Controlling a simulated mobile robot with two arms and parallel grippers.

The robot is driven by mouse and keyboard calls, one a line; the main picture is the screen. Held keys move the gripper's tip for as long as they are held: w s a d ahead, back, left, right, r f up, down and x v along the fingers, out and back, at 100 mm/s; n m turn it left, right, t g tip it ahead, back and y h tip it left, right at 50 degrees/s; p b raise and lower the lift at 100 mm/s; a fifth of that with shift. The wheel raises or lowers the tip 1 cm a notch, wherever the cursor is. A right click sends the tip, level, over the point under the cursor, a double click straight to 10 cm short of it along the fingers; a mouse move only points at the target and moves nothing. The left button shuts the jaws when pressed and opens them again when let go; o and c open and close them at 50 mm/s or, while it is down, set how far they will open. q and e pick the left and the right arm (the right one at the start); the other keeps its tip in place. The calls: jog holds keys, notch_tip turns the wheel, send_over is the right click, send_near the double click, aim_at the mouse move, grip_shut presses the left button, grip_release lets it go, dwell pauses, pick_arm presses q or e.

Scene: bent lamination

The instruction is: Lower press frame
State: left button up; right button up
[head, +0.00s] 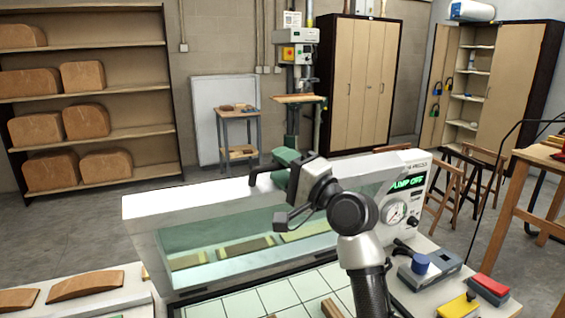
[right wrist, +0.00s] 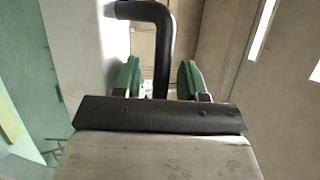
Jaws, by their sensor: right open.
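The press frame (head: 185,204) is a pale frame with a clear greenish sheet, standing raised and tilted over the press bed (head: 265,300). Strips show through the sheet. My right gripper (head: 278,168) is at the frame's top edge. In the right wrist view, its two green fingertips (right wrist: 158,80) are apart, one on each side of a black bent handle (right wrist: 160,40). A gap shows between the handle and each finger. In the head view the gripper mostly hides the handle. My left gripper is in neither view.
A control box (head: 408,183) reading "PUMP OFF", with a gauge (head: 394,212), stands right of the frame. Curved wooden pieces (head: 85,285) lie at the front left. Blue, red and yellow items (head: 458,305) lie at the front right. Shelves and cabinets stand behind.

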grip_shut()
dwell(0.3)
jog(key=shift+f, duration=0.1)
